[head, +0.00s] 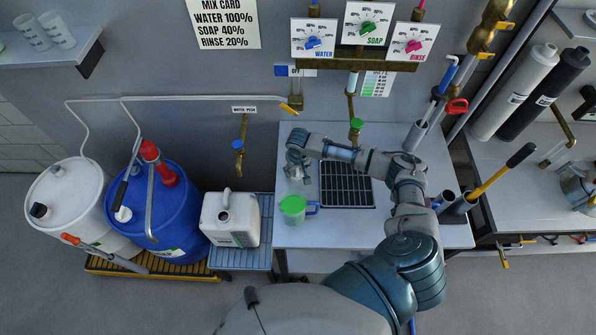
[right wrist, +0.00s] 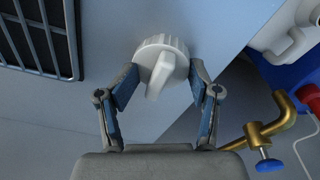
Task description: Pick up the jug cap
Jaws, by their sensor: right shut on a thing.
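The jug cap (right wrist: 163,62) is a white round cap with a ribbed rim and a raised grip bar, seen in the right wrist view. My right gripper (right wrist: 165,76) is shut on it, with a fingertip on either side of the rim. In the head view my right gripper (head: 297,166) is over the left part of the grey bench, left of the black grate. The cap cannot be made out clearly there. A white jug (head: 231,219) stands on a low stand to the left of the bench. My left gripper is not in view.
A clear measuring jug with a green top (head: 293,207) stands close in front of my right gripper. The black grate (head: 347,185) lies to its right. A brass tap with a blue handle (head: 238,146) hangs at the wall. A blue drum (head: 160,225) stands farther left.

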